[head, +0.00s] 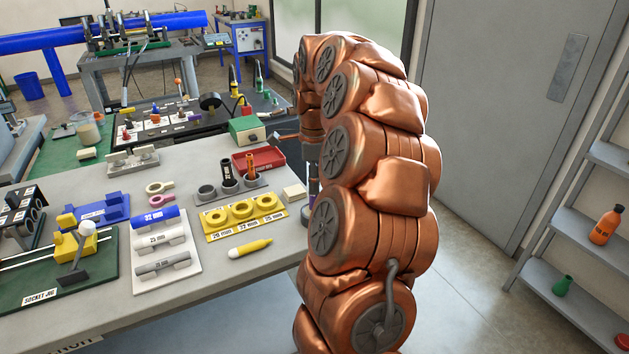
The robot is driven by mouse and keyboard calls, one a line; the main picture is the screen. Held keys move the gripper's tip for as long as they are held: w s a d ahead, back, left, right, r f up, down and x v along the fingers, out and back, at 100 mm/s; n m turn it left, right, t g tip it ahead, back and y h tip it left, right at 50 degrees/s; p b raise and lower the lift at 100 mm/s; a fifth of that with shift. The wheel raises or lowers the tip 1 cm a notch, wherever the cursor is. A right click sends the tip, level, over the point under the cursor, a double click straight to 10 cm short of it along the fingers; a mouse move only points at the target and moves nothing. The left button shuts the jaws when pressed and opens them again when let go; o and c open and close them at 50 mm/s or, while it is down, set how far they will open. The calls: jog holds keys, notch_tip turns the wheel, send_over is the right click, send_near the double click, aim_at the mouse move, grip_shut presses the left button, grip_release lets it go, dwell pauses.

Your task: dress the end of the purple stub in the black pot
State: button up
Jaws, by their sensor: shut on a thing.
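My gripper (313,172) is mostly hidden behind my copper arm, just past the right edge of the grey table. A narrow dark and purplish piece, which I take for the purple stub (313,187), shows below it at the arm's left edge. The gripper looks shut on it; its ends are not clear. A dark tube (228,174) stands upright in the middle of a grey three-cup holder (207,194), left of the gripper. A round black thing (209,101) sits on the back bench. I cannot tell which of these, if either, is the black pot.
An orange tube (250,166) stands in the holder's right cup. The socket jig (52,290) stands front left. Shelves (585,313) are right.

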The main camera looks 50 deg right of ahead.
jog(key=shift+f+b, duration=0.9)
jog(key=shift+f, duration=0.2)
dwell(0.7)
jog(key=n, duration=0.3)
dwell(0.3)
jog(key=shift+f+b, duration=0.1)
jog(key=shift+b, duration=0.2)
jog(key=shift+m+b, duration=1.8)
jog(key=shift+b, duration=0.55)
jog(key=shift+m+b, duration=1.3)
jog(key=shift+m, duration=0.1)
